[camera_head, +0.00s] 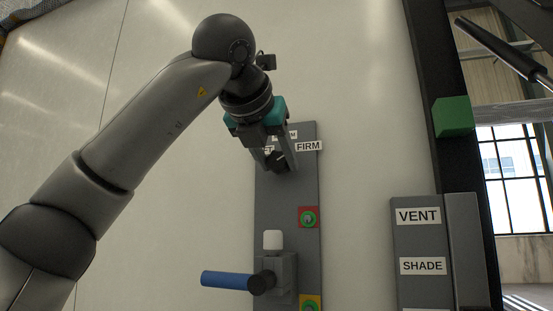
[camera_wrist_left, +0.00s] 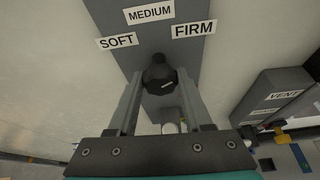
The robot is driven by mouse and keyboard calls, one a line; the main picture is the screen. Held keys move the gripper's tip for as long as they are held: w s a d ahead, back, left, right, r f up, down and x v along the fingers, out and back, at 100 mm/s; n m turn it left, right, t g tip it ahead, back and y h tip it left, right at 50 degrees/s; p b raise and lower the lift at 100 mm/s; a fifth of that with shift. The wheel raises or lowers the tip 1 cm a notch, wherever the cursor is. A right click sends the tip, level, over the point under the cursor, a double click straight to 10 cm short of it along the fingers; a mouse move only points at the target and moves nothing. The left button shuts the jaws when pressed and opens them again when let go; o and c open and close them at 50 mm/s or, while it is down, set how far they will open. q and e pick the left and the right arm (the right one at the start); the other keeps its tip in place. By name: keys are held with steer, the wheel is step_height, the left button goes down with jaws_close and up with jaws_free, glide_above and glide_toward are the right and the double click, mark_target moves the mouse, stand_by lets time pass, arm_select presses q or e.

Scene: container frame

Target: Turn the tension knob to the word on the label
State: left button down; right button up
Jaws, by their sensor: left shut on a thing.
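The dark tension knob (camera_wrist_left: 158,75) sits on a grey panel (camera_wrist_left: 185,12), with a short white mark on its face, slightly tilted. Around it are the labels SOFT (camera_wrist_left: 117,40), MEDIUM (camera_wrist_left: 150,14) and FIRM (camera_wrist_left: 193,29). My left gripper (camera_wrist_left: 160,88) is shut on the knob, one finger on each side. In the head view the knob (camera_head: 276,160) shows between the fingers. My right gripper is not in view.
Below on the same panel are a green round part on a red square (camera_head: 308,217), a white-capped block (camera_head: 272,240) and a blue handle (camera_head: 226,280) sticking out left. To the right stands a panel labelled VENT (camera_head: 417,216) and SHADE (camera_head: 423,266). A green block (camera_head: 453,116) is on the dark post.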

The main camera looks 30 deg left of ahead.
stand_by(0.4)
arm_select(q)
steer(key=shift+d+m+y, duration=0.1)
steer(key=shift+m+y, duration=0.6)
steer(key=shift+m, duration=0.2)
steer(key=shift+m+y+p, duration=0.35)
steer(key=shift+m+y, duration=0.25)
steer(key=shift+m, duration=0.3)
steer(key=shift+m+y, duration=0.6)
steer(key=shift+m, duration=0.4)
steer(key=shift+d+f+m+y+b, duration=0.1)
steer(key=shift+m+y+b, duration=0.25)
steer(key=shift+m+y, duration=0.75)
steer(key=shift+m+h, duration=0.3)
steer(key=shift+m, duration=0.1)
steer(key=shift+c, duration=1.6)
jaws_free()
